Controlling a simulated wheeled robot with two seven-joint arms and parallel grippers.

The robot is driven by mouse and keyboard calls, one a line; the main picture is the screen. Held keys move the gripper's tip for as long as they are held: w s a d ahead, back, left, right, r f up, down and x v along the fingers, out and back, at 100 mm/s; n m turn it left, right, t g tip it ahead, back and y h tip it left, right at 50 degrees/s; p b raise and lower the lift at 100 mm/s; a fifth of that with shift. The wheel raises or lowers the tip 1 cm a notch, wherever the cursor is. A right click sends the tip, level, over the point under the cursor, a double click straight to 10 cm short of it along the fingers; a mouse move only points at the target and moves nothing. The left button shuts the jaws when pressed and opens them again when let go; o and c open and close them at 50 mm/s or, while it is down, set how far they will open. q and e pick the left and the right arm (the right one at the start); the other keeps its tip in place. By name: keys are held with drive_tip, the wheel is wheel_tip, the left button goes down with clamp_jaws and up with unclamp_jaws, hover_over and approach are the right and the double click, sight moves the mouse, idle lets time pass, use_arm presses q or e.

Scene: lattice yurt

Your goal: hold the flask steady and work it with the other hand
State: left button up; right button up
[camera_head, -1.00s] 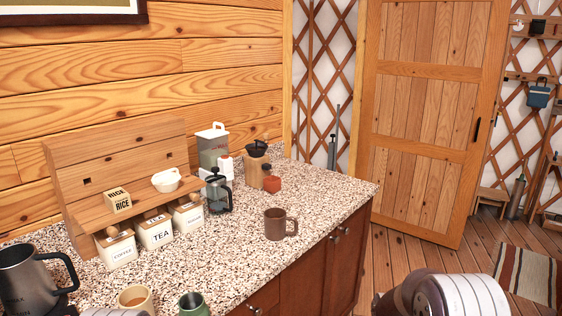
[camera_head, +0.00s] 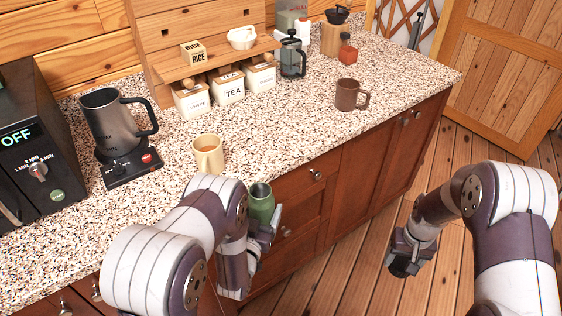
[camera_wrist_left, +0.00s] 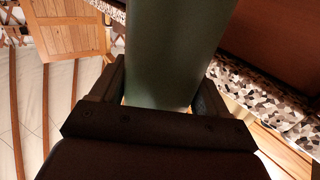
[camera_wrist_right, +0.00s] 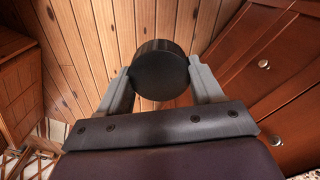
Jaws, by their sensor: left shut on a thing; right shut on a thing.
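The green flask (camera_head: 262,206) is upright in front of the counter's front edge, its top open with a pale rim. My left gripper (camera_head: 266,228) is shut around it; in the left wrist view the flask's green body (camera_wrist_left: 172,55) fills the space between the fingers. My right gripper (camera_head: 405,262) is out over the floor, to the right of the flask and apart from it. In the right wrist view it is shut on a dark round cap (camera_wrist_right: 161,70). The flask's lower part is hidden by my left gripper in the head view.
The speckled counter (camera_head: 300,115) holds a cream mug (camera_head: 208,156), a brown mug (camera_head: 347,95), a grey kettle (camera_head: 112,122), canisters and a French press (camera_head: 292,58). A dark oven (camera_head: 35,140) stands at left. Between my arms is open wooden floor (camera_head: 350,270).

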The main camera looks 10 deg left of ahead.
use_arm(q)
drive_tip(key=s+d+f+m+g+h, duration=0.2)
drive_tip(key=d+m+h, duration=0.2)
drive_tip(key=d, duration=0.3)
drive_tip(key=s+d+f+m+g+h, duration=0.2)
drive_tip(key=s+d+m+h, duration=0.1)
drive_tip(key=d+h, duration=0.4)
drive_tip(key=shift+s+d+f+m, duration=0.15)
drive_tip(key=shift+m, duration=0.25)
